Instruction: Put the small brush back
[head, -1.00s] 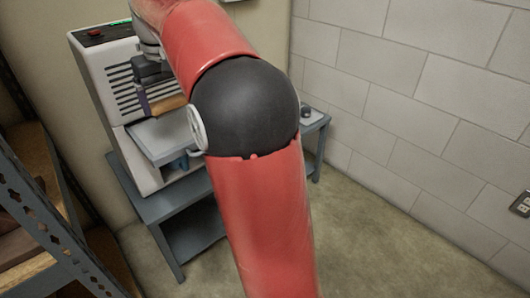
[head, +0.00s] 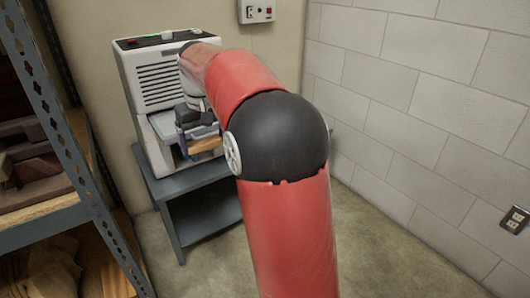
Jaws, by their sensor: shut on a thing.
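My gripper (head: 196,133) is at the front of a white machine, low and to the right of its grille. It is shut on the small brush (head: 207,145), of which a tan wooden part shows below the dark jaws. The brush's bristles cannot be made out. The white machine (head: 150,75) has a slatted front, a dark top panel with a green light and a red switch, and a pale ledge (head: 160,127) low on its front. My red arm covers the machine's right side and much of the table.
The machine stands on a blue-grey table (head: 205,180) with a lower shelf. A metal rack (head: 62,130) with wooden shelves and dark blocks stands close at left. A control box (head: 257,11) is on the back wall. The floor at right is clear.

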